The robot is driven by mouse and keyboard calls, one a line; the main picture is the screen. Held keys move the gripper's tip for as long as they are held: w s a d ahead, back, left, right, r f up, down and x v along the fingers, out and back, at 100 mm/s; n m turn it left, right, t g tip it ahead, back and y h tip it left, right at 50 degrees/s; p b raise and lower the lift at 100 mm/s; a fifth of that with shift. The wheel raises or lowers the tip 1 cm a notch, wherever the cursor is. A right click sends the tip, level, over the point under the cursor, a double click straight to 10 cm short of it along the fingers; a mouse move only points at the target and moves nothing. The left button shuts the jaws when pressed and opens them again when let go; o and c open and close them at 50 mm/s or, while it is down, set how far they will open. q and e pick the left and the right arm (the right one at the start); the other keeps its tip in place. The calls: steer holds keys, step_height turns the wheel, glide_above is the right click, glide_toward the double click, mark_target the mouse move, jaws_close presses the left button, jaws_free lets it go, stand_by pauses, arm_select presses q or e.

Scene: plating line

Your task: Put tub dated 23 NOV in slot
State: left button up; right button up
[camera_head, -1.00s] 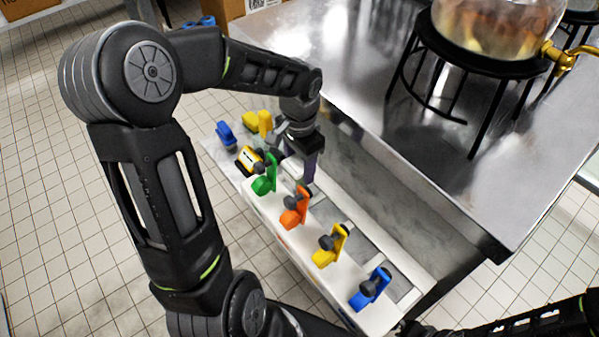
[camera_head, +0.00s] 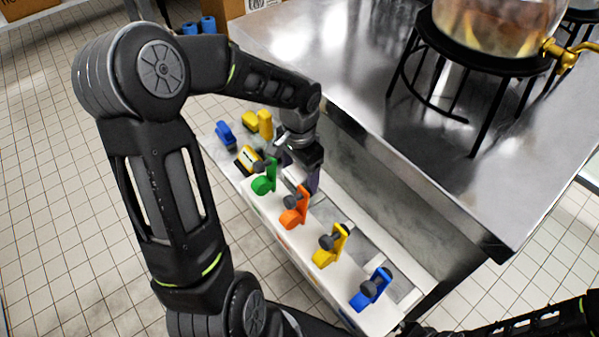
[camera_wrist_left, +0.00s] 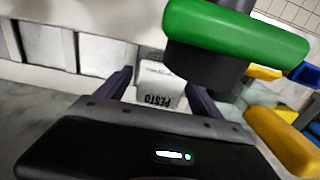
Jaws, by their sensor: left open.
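My left gripper (camera_head: 299,174) is open, low over the white rail (camera_head: 250,190), behind the green and orange levers. In the left wrist view its two purple fingers (camera_wrist_left: 160,95) stand on either side of a white tub (camera_wrist_left: 158,80). The tub's label reads PESTO, upside down. No date is readable, and I cannot tell whether the fingers touch it. Grey rectangular slots (camera_head: 375,258) lie along the rail's right side. More slots (camera_wrist_left: 45,45) show in the left wrist view. Only part of my right arm shows at the bottom right, without its gripper.
Green (camera_head: 264,180), orange (camera_head: 294,210), yellow (camera_head: 330,247) and blue (camera_head: 370,290) levers stand along the rail, close to my left gripper. The green one (camera_wrist_left: 235,35) looms large in the wrist view. A steel counter (camera_head: 400,140) with a glass dispenser (camera_head: 490,25) rises on the right.

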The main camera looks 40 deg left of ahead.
mark_target(299, 172)
arm_select(q)
steer(key=shift+r, duration=0.3)
step_height(299, 172, up, 12)
steer(key=p, duration=0.2)
steer(key=shift+s+f, duration=0.1)
steer(key=shift+f, duration=0.05)
stand_by(0.7)
